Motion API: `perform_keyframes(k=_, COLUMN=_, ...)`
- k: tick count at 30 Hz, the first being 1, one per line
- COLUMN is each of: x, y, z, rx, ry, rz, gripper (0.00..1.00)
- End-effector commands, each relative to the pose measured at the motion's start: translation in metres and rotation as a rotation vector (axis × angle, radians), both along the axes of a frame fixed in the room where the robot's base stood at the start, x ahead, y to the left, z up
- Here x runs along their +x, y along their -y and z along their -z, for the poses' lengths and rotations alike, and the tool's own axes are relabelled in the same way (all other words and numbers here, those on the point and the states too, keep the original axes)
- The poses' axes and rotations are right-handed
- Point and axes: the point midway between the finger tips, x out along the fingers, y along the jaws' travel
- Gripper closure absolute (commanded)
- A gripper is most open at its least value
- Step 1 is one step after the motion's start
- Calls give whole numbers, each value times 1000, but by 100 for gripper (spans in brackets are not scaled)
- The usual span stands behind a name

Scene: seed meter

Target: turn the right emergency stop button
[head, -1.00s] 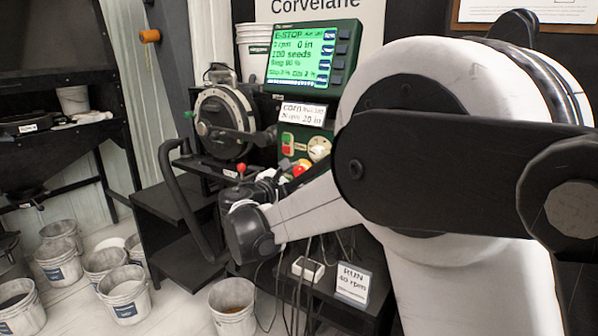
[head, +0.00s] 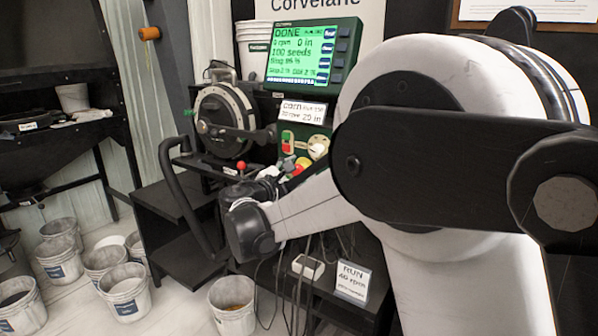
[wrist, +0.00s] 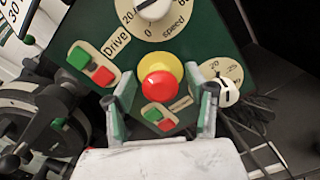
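The red emergency stop button (wrist: 159,87) sits on a round yellow base (wrist: 165,68) on the green control panel (wrist: 205,40). Only one such button shows in the wrist view. My gripper (wrist: 167,86) is open, with one finger at each side of the button in the picture and a visible gap on both sides. Nothing is held between the fingers. In the head view the button and my gripper are small and partly covered by my arm. The display (head: 307,52) there reads DONE.
A Drive switch with green and red buttons (wrist: 92,66) lies left of the stop button, a Speed knob (wrist: 153,8) above it. Another dial (wrist: 227,92) is at right. The seed meter disc (head: 222,122) stands left of the panel; buckets (head: 125,291) stand on the floor.

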Motion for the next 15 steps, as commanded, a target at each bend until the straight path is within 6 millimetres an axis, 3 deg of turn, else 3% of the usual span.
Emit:
perform_keyframes(k=8, x=-2, y=-2, z=0, rx=1, ry=-1, rz=-1, gripper=49)
perform_keyframes(k=15, x=-28, y=-21, z=0, rx=0, ry=0, rz=-4, gripper=49)
